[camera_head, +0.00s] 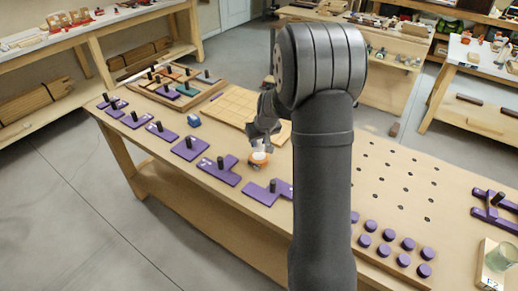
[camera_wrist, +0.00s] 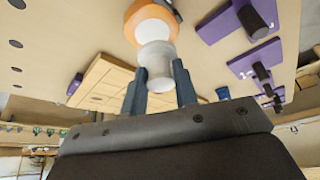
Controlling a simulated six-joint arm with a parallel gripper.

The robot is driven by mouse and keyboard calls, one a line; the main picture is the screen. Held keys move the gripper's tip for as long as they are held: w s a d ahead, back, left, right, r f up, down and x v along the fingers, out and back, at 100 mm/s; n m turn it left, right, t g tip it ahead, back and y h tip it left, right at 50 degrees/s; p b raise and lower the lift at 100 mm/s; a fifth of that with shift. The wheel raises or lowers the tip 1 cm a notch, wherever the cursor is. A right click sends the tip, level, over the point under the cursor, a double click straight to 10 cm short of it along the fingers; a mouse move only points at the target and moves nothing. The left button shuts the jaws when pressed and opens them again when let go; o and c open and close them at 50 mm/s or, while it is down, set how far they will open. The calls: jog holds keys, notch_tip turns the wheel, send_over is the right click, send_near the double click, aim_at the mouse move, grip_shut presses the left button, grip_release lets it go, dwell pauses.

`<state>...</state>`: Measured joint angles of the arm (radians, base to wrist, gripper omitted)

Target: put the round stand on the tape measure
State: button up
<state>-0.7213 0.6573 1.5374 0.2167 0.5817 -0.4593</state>
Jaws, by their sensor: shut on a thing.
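The round stand (camera_wrist: 156,58) is a pale grey-white spool shape, held between the two dark fingers of my gripper (camera_wrist: 159,72) in the wrist view. The tape measure (camera_wrist: 131,20) is a round orange thing with a white middle, just beyond the stand. In the head view the orange tape measure (camera_head: 259,161) lies on the bench, directly below my gripper (camera_head: 261,139). A white patch shows between them, partly hidden by the fingers. The stand lines up with the tape measure's white middle; I cannot tell if they touch.
Purple plates with dark pegs (camera_head: 218,170) stand along the bench's near left edge, close to the tape measure. A blue block (camera_head: 193,120) and a light wooden grid board (camera_head: 238,104) lie behind. Purple round knobs (camera_head: 388,235) stand at right. My arm hides the bench middle.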

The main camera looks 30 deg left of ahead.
aim_at(260, 147)
jog(key=shift+f, duration=1.95)
jog(key=shift+f, duration=0.15)
jog(key=o, duration=0.9)
jog(key=shift+o, duration=0.2)
jog(key=v, duration=1.2)
jog(key=shift+a, duration=0.1)
